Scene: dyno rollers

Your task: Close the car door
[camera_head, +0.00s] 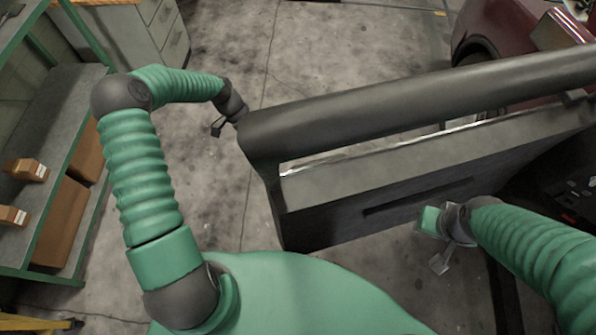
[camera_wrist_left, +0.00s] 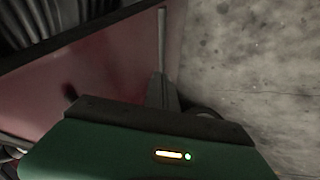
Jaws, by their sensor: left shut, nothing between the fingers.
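The car door (camera_head: 340,195) stands open and reaches from the middle of the head view to the right edge. Its dark inner side and window frame face me. My left gripper (camera_head: 217,127) is shut and empty, just past the door's free left end, on the far side. In the left wrist view a dark red panel (camera_wrist_left: 115,75), which looks like the door's outer face, lies behind my gripper (camera_wrist_left: 163,88); I cannot tell if they touch. My right gripper (camera_head: 440,262) is low on the near side of the door, and its jaws are too small to judge.
A dark red car body (camera_head: 492,28) is at the upper right. A green shelf rack (camera_head: 60,120) with cardboard boxes (camera_head: 55,222) stands at the left. A grey drawer cabinet (camera_head: 165,25) is at the upper left. The concrete floor beyond the door's left end is clear.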

